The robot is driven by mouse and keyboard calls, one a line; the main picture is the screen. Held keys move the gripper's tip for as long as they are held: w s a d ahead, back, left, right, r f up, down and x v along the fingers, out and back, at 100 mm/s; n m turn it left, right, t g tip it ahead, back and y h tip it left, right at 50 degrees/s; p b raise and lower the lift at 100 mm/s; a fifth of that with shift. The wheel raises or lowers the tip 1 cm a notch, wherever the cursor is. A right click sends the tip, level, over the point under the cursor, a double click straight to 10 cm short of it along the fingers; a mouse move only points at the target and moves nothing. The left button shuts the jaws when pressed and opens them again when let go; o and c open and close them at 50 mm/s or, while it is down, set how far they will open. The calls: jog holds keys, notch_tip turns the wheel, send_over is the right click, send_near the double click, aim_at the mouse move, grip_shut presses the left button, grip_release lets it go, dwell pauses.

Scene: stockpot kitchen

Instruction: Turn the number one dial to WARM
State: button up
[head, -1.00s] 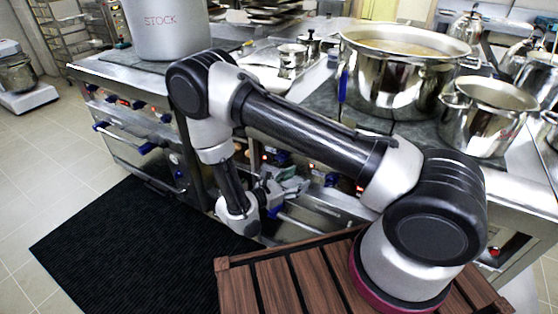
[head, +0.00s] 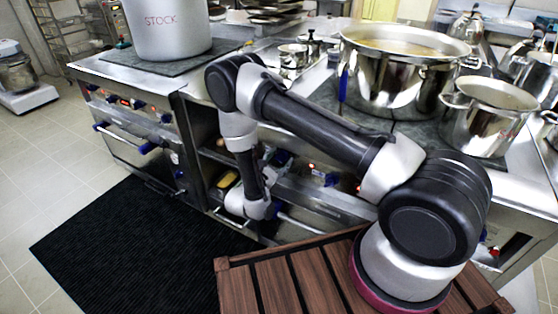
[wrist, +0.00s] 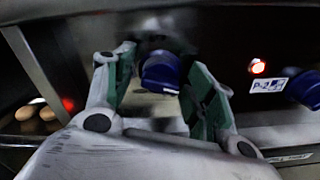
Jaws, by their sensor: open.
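In the wrist view a blue dial (wrist: 160,72) sits on the dark stove front, between the two green-padded fingers of my gripper (wrist: 164,82). The gripper is open, with one finger on each side of the dial. I cannot tell whether either finger touches it. The dial's number label and its WARM mark are not readable. A second blue dial (wrist: 307,89) is at the right edge, beside a "P-2" label (wrist: 268,85). In the head view my gripper is small and partly hidden by my arm near the stove front.
A lit red lamp (wrist: 258,66) is right of the fingers. Large steel pots (head: 402,75) stand on the stovetop. A grey STOCK pot (head: 168,28) stands at the left. An oven handle (head: 305,228) runs below the panel. A dark mat (head: 130,245) lies on the floor.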

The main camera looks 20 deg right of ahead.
jog(key=c, duration=1)
jog(key=shift+n, duration=0.3)
jog(key=n, duration=1)
dwell(0.4)
jog(key=o, duration=1)
